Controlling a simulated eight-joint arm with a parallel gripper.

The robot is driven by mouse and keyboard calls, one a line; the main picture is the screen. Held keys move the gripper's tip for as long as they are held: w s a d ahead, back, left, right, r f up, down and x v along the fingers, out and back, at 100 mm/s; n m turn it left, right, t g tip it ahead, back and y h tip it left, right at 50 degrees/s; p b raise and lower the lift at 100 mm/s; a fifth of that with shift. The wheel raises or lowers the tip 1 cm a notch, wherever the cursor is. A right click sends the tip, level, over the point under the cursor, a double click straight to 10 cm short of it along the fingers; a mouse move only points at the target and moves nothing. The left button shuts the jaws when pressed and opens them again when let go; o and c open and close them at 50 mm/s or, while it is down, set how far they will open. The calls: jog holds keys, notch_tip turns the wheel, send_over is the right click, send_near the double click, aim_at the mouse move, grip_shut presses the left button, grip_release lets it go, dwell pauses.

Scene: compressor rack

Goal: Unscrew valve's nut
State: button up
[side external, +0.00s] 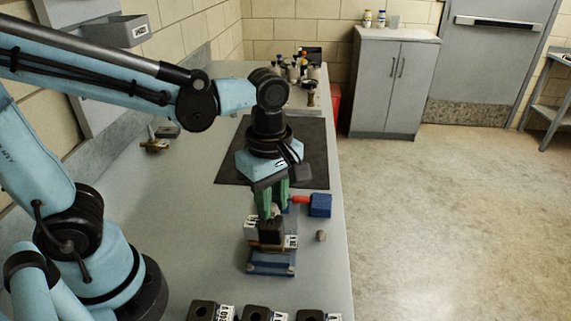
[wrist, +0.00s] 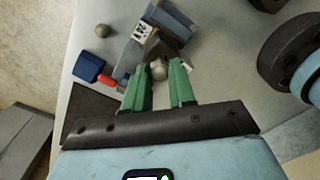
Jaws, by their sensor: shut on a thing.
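The valve assembly (side external: 271,262) stands on the bench below my gripper (side external: 273,211). It has a blue base, a dark block and white number labels. In the wrist view its blue and grey body (wrist: 172,18) shows beyond the fingers. My gripper (wrist: 159,67) points down with its two green fingers on either side of a rounded pale metal part, which looks like the valve's nut (wrist: 158,71). The fingers are shut on it at the top of the assembly. In the side view the fingers mostly hide this part, and its thread cannot be seen.
A blue block with a red stub (side external: 320,205) lies right of the gripper. A small grey round piece (side external: 321,236) lies near the bench's right edge. Several dark labelled blocks (side external: 256,313) line the front. A black mat (side external: 229,170) lies behind; the bench's left middle is clear.

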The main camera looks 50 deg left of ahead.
jog(key=shift+r, duration=1.6)
